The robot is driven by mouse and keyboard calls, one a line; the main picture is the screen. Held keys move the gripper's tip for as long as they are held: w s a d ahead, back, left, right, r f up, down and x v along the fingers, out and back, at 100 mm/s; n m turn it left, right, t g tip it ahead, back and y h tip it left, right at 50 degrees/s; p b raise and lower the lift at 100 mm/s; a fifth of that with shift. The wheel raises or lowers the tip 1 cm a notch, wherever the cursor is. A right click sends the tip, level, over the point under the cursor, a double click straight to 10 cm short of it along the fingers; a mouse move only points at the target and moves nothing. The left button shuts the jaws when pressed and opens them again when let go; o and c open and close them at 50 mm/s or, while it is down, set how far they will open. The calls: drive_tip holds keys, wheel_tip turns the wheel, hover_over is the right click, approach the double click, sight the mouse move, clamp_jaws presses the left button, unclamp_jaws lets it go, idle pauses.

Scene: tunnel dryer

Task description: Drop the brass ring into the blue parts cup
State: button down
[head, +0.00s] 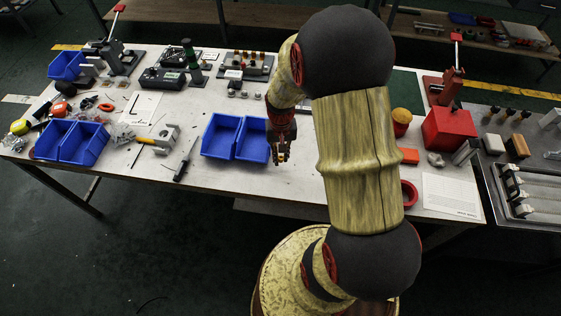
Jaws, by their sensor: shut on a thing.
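My gripper (281,152) points down just right of a pair of open blue bins near the table's front edge. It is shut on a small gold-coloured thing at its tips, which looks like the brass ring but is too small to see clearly. The left bin (208,151) and the right bin (243,155) of this pair stand side by side. The gripper is beside the right bin in the picture; its height above the table is hard to tell. More blue bins stand at the left, so I cannot tell which is the parts cup.
Another blue bin pair (67,155) stands at the left, near pliers and loose small parts. A grey block (166,139) and a dark-handled tool (181,172) lie between the pairs. A red box (447,128) stands right of my arm. My arm hides the table's middle right.

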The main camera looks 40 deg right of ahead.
sight(280, 157)
drive_tip(key=shift+w+d+f+b, duration=0.15)
drive_tip(key=shift+f+b, duration=0.15)
drive_tip(key=shift+f, duration=0.65)
drive_tip(key=shift+w+f+b, duration=0.1)
drive_tip(key=shift+f+b, duration=0.15)
drive_tip(key=shift+f, duration=0.7)
drive_tip(key=shift+f, duration=0.15)
drive_tip(key=c, duration=1.8)
unclamp_jaws()
drive_tip(key=shift+o, duration=0.2)
